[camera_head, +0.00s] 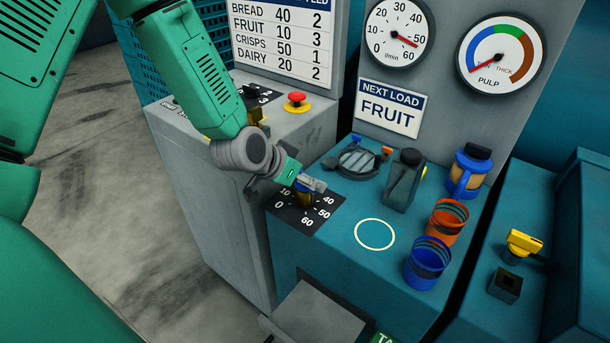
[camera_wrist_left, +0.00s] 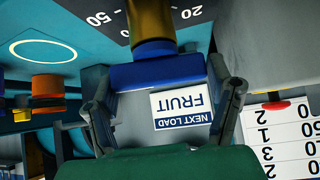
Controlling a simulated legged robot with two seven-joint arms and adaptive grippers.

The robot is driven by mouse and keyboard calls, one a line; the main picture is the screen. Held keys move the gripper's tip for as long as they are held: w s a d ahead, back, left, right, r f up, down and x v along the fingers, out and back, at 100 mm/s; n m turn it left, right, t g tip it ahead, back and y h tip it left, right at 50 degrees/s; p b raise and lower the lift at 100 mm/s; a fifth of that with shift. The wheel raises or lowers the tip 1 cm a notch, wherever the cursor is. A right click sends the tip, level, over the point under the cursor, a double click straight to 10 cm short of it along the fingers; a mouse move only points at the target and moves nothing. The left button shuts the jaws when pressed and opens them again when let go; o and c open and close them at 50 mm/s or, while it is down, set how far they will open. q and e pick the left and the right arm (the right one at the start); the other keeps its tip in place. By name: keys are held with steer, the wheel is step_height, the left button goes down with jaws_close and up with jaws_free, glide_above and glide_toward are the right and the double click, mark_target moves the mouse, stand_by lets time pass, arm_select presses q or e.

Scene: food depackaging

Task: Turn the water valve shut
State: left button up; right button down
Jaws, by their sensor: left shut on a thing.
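The water valve (camera_head: 305,199) is a brass stem standing on a black dial plate (camera_head: 292,217) numbered up to 60, on the teal counter. In the left wrist view its brass stem (camera_wrist_left: 151,22) meets a blue handle bar (camera_wrist_left: 155,71). My left gripper (camera_head: 311,184) is over the valve, shut on the handle, with a finger at each end of the bar. The gripper hides much of the handle in the head view, so its exact setting is unclear. The l/min gauge (camera_head: 398,33) has its red needle near 50. My right gripper is not in view.
A grey blender jar (camera_head: 405,180), a round grate (camera_head: 358,161), a blue-orange jug (camera_head: 468,172), an orange cup (camera_head: 446,222) and a blue cup (camera_head: 427,262) stand right of the valve. A red button (camera_head: 296,101) sits behind. The white ring (camera_head: 374,234) is empty.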

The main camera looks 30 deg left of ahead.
arm_select(q)
steer(key=shift+w+a, duration=0.1)
stand_by(0.7)
steer(key=o, duration=1.1)
steer(key=v, duration=1.1)
steer(key=shift+s+a+r, duration=0.1)
steer(key=shift+s+r, duration=0.15)
